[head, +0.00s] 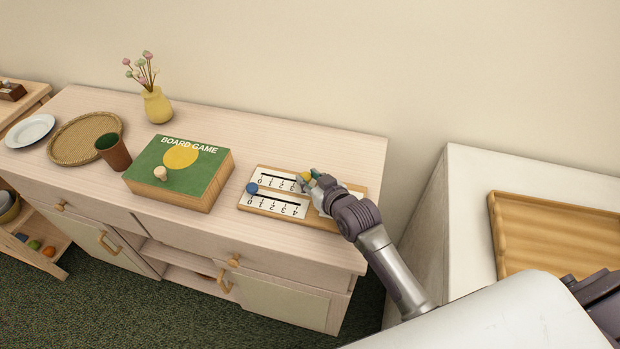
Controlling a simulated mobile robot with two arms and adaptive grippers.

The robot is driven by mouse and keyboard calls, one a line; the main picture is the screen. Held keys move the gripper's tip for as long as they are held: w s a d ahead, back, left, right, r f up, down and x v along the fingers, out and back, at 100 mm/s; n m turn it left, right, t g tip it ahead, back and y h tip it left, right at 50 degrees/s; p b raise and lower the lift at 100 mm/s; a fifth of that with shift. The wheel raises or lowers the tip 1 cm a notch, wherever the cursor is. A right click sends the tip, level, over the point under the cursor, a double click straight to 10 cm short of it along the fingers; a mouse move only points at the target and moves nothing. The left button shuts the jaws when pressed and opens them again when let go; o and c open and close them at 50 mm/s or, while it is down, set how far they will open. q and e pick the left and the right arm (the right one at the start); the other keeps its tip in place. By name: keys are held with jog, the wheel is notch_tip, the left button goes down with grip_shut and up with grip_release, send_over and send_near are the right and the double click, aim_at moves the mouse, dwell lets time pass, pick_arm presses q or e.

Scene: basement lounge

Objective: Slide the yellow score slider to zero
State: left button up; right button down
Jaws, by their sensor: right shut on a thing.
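The wooden score board (272,212) lies on the sideboard near its right end. It has two white number scales whose digits read upside down, with 0 at the left end. The yellow score slider (304,176) is on the far scale, right of its 0, about mid-board. My right gripper (310,177) reaches in from the right and is shut on the yellow slider. The gripper and wrist hide the right part of the far scale, so the slider's exact number cannot be read. The blue slider (252,188) sits at the left end of the near scale, by 0. My left gripper is not in view.
A green board game box (205,178) with a small pale piece (160,172) on it stands left of the board. A white cabinet with a wooden tray (496,235) stands right.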

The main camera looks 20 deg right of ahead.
aim_at(280, 182)
jog(key=w+a, duration=0.1)
jog(key=a, duration=0.1)
jog(key=w+a, duration=0.3)
jog(key=a, duration=0.2)
jog(key=shift+w, duration=0.35)
jog(key=shift+d, duration=0.1)
jog(key=c, duration=0.8)
grip_release()
jog(key=v, duration=1.2)
jog(key=shift+r, duration=0.1)
